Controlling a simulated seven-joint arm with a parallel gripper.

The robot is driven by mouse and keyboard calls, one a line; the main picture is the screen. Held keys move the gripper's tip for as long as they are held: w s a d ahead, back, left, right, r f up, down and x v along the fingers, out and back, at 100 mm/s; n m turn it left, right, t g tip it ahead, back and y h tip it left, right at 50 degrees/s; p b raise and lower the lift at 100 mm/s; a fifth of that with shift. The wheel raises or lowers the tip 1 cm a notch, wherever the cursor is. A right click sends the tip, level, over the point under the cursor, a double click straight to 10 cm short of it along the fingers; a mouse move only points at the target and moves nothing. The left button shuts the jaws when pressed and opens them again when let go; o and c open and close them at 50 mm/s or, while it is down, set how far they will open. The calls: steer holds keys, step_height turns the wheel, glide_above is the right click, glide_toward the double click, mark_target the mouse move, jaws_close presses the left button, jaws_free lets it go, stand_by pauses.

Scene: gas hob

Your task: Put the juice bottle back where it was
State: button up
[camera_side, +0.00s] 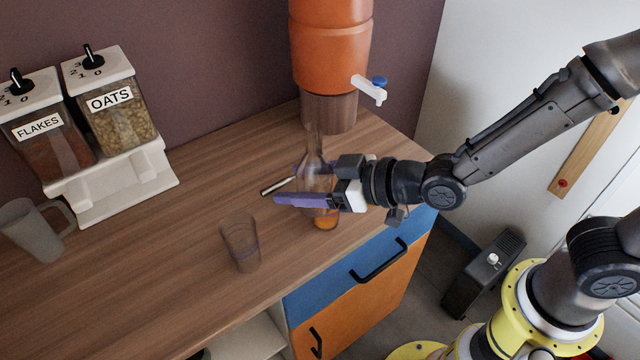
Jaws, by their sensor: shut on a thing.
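The juice bottle (313,170) is clear glass with a long neck and a little orange juice at its bottom. It looks upright, at or just above the wooden counter near its front right edge; I cannot tell whether its base touches. My gripper (305,191) reaches in from the right with purple fingers and is shut on the bottle's body. The fingers hide part of the bottle's middle. An empty clear glass (240,243) stands on the counter to the left of the bottle and nearer the front.
An orange dispenser (331,50) with a white and blue tap stands behind the bottle. A thin metallic rod (279,186) shows just left of it. FLAKES and OATS dispensers (110,110) and a grey mug (35,230) are at left. The counter's (130,270) front left is clear.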

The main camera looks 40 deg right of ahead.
steer(key=w+d+r+m+t+h, duration=0.1)
steer(key=w+d+m+h, duration=0.2)
steer(key=w+d, duration=0.45)
steer(key=w+d+r+m+t+h, duration=0.1)
steer(key=w+d+m+h, duration=0.3)
steer(key=w, duration=0.7)
steer(key=shift+n+y, duration=0.5)
steer(key=shift+n, duration=0.3)
steer(key=f+x, duration=0.1)
steer(key=x, duration=0.4)
steer(key=s+f+x, duration=0.1)
steer(key=x, duration=0.4)
steer(key=f+x, duration=0.1)
steer(key=x, duration=0.4)
steer(key=shift+w+a+f, duration=0.1)
steer(key=shift+a+f, duration=0.3)
steer(key=shift+a, duration=0.05)
steer(key=shift+w+f, duration=0.2)
steer(key=shift+f, duration=1.5)
steer(key=shift+f, duration=0.2)
